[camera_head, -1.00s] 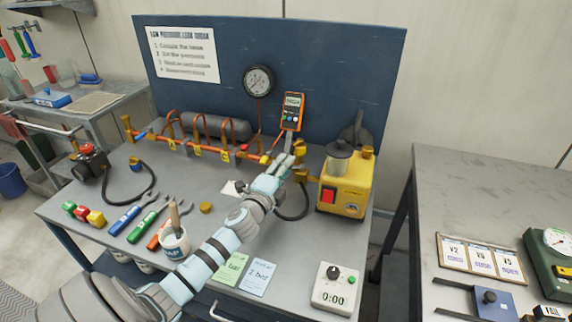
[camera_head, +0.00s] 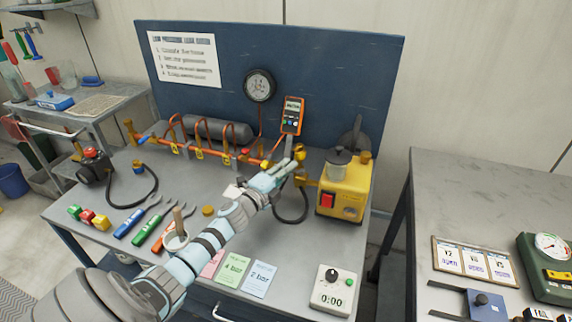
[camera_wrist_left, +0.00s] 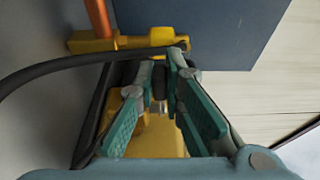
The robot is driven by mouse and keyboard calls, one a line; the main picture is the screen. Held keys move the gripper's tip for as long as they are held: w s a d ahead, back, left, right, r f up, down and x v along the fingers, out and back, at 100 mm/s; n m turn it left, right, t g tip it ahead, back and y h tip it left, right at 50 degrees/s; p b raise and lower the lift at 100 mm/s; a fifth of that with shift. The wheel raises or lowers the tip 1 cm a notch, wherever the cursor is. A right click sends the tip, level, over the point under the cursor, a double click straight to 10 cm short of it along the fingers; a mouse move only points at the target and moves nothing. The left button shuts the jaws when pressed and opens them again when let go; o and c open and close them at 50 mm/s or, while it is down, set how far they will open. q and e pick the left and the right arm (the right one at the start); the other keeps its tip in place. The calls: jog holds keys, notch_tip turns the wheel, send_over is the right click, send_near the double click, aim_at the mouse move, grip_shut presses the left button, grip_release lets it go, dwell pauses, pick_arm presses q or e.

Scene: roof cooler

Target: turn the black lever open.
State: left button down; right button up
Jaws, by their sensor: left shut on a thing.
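The black lever (camera_wrist_left: 159,83) shows in the left wrist view as a small dark piece between the fingertips, by the yellow valve fitting (camera_wrist_left: 120,42) at the end of the orange pipe. My left gripper (camera_wrist_left: 163,76) is shut on it, with the teal finger pads on either side. In the head view my left gripper (camera_head: 287,163) is at the right end of the orange pipe (camera_head: 210,153), just left of the yellow pump (camera_head: 345,188). There the fingers hide the lever, and its exact angle is hard to tell. My right gripper is not in view.
A black hose (camera_head: 290,219) loops beside the pump. A blue back panel (camera_head: 330,70) with a gauge (camera_head: 260,85) and an orange meter (camera_head: 291,115) stands behind. Tools (camera_head: 130,222), cards (camera_head: 258,279) and a timer (camera_head: 331,289) lie on the bench front.

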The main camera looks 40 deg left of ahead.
pick_arm(q)
jog(key=shift+w+a+r+m+h, duration=0.15)
jog(key=shift+r+m+h, duration=0.15)
jog(key=shift+h, duration=0.2)
jog(key=shift+f+h, duration=0.3)
jog(key=c, duration=1.7)
grip_release()
jog(key=s, duration=1.2)
jog(key=shift+a, duration=0.35)
